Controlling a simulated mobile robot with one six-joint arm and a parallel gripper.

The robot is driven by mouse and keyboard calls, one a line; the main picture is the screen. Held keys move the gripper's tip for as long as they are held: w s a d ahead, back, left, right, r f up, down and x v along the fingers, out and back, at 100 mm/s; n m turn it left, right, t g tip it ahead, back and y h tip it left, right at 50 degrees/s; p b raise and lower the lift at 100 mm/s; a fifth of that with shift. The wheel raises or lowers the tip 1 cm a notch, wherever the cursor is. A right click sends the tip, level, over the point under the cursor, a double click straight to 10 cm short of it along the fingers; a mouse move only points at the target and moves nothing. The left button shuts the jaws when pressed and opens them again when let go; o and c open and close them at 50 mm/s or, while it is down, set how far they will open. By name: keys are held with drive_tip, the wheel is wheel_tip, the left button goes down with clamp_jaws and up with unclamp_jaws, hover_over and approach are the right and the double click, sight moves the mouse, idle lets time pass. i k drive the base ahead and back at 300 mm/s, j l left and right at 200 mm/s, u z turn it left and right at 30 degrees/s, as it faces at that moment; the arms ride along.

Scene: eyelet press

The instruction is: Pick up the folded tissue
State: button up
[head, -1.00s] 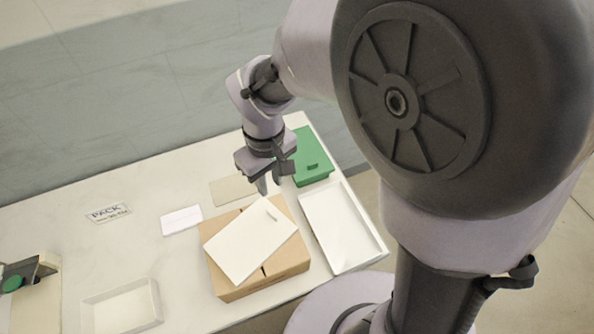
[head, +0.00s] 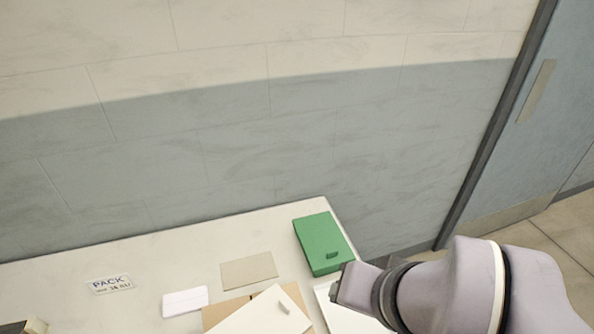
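A small white folded piece, which looks like the folded tissue (head: 185,302), lies flat on the pale table at the lower left of the head view, left of the cardboard box. The end of my arm, with what looks like the body of my gripper (head: 355,287), enters from the lower right beside the green box. It is well to the right of the tissue and apart from it. Its fingers cannot be made out, so I cannot tell whether it is open or shut.
A green box (head: 322,243) stands at the table's back right corner. A tan sheet (head: 249,271) lies between it and the tissue. A cardboard box (head: 226,310) bears a white lid or board (head: 262,314). A white tray (head: 345,318) is partly hidden. A PACK label (head: 111,284) lies left.

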sight(191, 299)
drive_tip(key=u, duration=1.4)
drive_tip(key=j+z, duration=0.3)
drive_tip(key=z, duration=0.15)
drive_tip(key=i+j+z, duration=0.1)
drive_tip(key=j+z, duration=0.2)
drive_tip(key=z, duration=0.15)
